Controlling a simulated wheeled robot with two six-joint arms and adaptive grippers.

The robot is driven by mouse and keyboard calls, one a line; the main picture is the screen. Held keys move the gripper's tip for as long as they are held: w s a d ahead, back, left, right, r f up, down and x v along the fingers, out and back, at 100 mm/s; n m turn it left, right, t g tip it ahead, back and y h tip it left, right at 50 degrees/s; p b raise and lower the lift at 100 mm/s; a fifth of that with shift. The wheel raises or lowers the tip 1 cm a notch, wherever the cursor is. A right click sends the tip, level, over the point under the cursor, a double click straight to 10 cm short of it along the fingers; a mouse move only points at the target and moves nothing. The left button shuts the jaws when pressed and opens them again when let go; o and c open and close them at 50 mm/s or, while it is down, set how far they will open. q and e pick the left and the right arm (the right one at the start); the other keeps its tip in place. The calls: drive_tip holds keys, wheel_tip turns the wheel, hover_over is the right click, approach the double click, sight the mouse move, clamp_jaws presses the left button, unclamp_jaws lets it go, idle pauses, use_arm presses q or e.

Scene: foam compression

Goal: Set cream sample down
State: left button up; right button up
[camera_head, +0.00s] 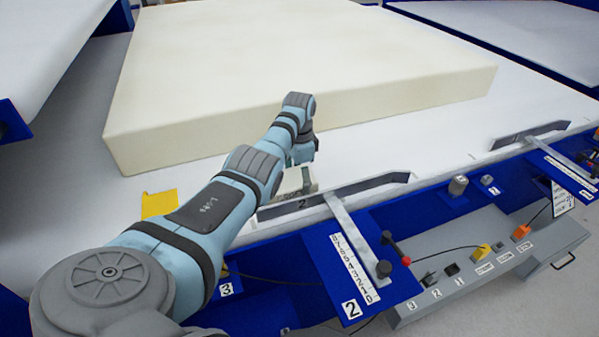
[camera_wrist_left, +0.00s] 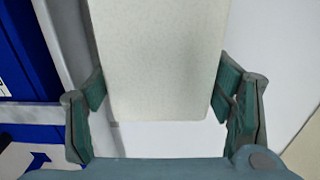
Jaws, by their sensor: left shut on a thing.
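The cream sample (camera_wrist_left: 160,60) is a pale, flat-faced block that fills the upper middle of the left wrist view. My left gripper (camera_wrist_left: 158,98) is shut on it, with one green-padded finger against each side edge. In the head view, my left gripper (camera_head: 297,181) is mostly hidden behind my arm, low over the white table (camera_head: 370,152) in front of the big foam block. Only a small bit of the sample shows there. I cannot tell whether the sample touches the table. My right gripper is not in view.
A large cream foam block (camera_head: 300,60) lies behind the gripper. A yellow piece (camera_head: 158,203) lies on the table at left. A grey bar marked 2 (camera_head: 370,187) and a blue scale plate (camera_head: 350,270) are at the front edge. A grey control panel (camera_head: 480,262) stands below right.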

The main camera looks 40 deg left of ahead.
use_arm(q)
drive_tip(key=shift+f, duration=0.1)
drive_tip(key=o, duration=0.6)
drive_tip(key=shift+c, duration=0.2)
wheel_tip(320, 180, up, 12)
drive_tip(key=p, duration=0.3)
drive_tip(key=shift+r, duration=0.2)
